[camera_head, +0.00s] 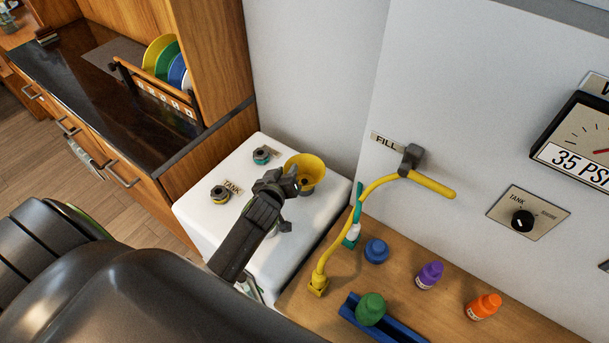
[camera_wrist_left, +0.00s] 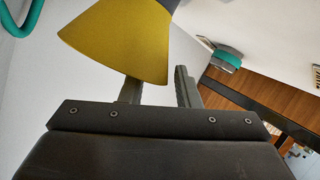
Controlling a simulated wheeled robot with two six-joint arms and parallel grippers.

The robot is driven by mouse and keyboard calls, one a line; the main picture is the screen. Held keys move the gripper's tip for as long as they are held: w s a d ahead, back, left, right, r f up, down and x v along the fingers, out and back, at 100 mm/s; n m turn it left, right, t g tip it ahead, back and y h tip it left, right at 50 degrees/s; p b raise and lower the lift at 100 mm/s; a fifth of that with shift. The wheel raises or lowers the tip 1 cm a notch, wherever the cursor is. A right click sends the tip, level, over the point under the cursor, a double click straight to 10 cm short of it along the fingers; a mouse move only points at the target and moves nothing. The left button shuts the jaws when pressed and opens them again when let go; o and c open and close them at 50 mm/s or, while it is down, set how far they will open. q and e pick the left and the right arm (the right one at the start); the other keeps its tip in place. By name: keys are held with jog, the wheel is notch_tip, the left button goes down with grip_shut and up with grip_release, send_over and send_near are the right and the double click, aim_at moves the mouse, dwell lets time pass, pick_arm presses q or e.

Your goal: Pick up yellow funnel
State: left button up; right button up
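The yellow funnel (camera_head: 307,170) stands wide end up at the back of the white tank top. My left gripper (camera_head: 284,184) reaches in from the lower left, with its tips close beside the funnel's near left side. In the left wrist view, the funnel (camera_wrist_left: 120,38) fills the upper left and covers the tip of one finger. The two fingers (camera_wrist_left: 160,85) are apart there, with a gap between them. I cannot tell whether the funnel touches a finger. My right gripper is not in view.
The white tank (camera_head: 205,190) carries a teal-ringed fitting (camera_head: 262,155) and a yellow-ringed one (camera_head: 220,194). A yellow hose (camera_head: 322,250) rises to the right. A wall is behind.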

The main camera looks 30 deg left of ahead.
pick_arm(q)
jog(key=shift+x, duration=0.8)
grip_shut()
jog(key=shift+s, duration=0.1)
jog(key=shift+r, duration=0.1)
